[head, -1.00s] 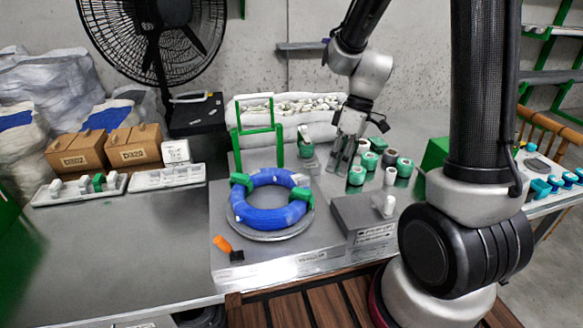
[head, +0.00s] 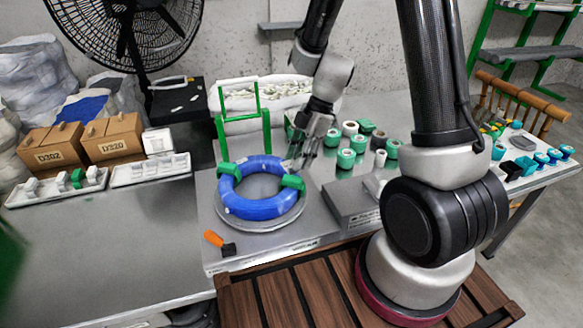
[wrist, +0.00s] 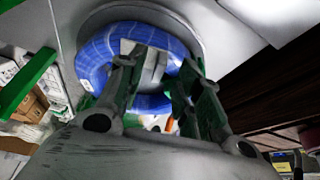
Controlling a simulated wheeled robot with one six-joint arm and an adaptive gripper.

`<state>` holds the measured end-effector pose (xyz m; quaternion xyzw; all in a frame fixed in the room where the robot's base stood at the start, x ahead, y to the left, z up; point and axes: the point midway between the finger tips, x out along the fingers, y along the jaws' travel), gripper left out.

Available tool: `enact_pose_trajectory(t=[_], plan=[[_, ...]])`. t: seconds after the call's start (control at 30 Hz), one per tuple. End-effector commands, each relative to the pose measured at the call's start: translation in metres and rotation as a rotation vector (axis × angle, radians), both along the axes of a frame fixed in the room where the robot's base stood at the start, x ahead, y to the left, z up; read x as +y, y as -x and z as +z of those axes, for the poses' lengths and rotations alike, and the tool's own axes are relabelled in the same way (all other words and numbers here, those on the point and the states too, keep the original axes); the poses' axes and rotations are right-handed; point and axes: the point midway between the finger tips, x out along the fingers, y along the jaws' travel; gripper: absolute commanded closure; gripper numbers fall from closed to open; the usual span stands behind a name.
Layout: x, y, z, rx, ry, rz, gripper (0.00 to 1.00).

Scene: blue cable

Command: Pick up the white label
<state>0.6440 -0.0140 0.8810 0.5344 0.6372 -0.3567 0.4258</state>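The blue cable coil (head: 245,208) lies flat on a round grey plate, with a green clip (head: 225,169) at the upper left and another green clip (head: 293,182) at the right. My gripper (head: 298,160) is at the coil's upper right, close above its edge. The white label on that part of the coil is largely hidden by my gripper in the head view. In the wrist view my gripper (wrist: 160,66) has its two fingers apart over the blue coil (wrist: 97,62). Pale surfaces show between them; I cannot tell whether the label is among these.
Several green and white spools (head: 346,157) stand right of my gripper. A green frame (head: 241,130) stands behind the coil. A grey block (head: 350,205) is to the right, and an orange-handled tool (head: 214,238) lies at front left. The left table is clear in front of the white trays.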

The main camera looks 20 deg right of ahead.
Motion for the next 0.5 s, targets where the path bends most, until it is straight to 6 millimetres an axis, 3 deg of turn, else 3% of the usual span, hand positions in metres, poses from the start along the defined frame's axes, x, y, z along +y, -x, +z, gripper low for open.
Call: enact_pose_trajectory(t=[0.13,0.37,0.5], plan=[[0.0054,0.0005,-0.0144,0.0,0.0,-0.001,0.65],[0.006,0.0003,-0.0155,-0.001,0.001,0.0,0.65],[0.006,0.0003,-0.0154,-0.001,0.001,0.0,0.89]])
